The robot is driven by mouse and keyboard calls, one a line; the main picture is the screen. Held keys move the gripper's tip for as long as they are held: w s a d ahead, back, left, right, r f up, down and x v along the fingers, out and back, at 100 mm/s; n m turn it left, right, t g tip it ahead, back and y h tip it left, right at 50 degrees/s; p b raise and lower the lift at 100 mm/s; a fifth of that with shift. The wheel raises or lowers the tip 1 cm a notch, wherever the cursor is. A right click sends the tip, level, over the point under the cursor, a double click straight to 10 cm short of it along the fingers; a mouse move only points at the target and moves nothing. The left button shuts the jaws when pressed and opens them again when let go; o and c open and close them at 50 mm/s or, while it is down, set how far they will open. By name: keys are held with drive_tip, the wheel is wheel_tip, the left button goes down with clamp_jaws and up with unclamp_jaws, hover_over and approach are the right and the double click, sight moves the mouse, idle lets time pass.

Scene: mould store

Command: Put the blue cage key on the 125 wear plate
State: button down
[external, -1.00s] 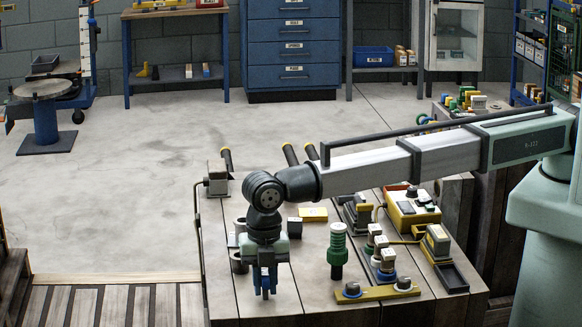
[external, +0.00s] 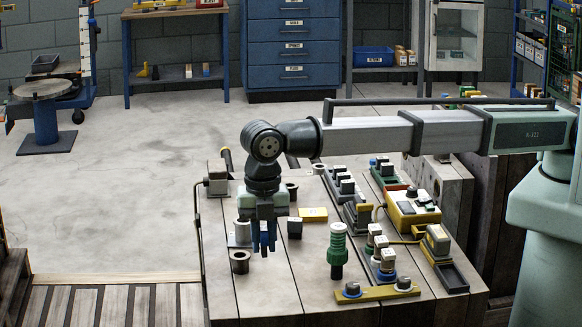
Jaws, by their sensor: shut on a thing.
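My gripper (external: 264,248) hangs fingers-down above the left part of the wooden table. It is shut on a small bright blue thing (external: 263,238), which looks like the blue cage key; the fingers hide much of it. A flat yellow plate (external: 313,214) lies to the right of the gripper, a little farther back on the table. Its mark is too small to read, so I cannot tell whether it is the 125 wear plate. A longer yellow bar (external: 377,293) with two dark round knobs lies near the front edge.
A dark cube (external: 295,228) stands just right of the gripper, and a dark hollow cylinder (external: 240,262) to its left. A green ribbed post (external: 338,250) stands farther right. Blocks and a yellow control box (external: 412,212) crowd the right side. The table's front left is clear.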

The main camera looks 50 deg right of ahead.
drive_tip(key=w+d+r+m, duration=0.2)
drive_tip(key=w+d+m, duration=0.1)
drive_tip(key=w+d, duration=1.45)
drive_tip(key=m, duration=0.2)
hover_over(313, 212)
drive_tip(key=shift+f, duration=5.1)
drive_tip(key=shift+f, duration=0.1)
drive_tip(key=c, duration=1)
unclamp_jaws()
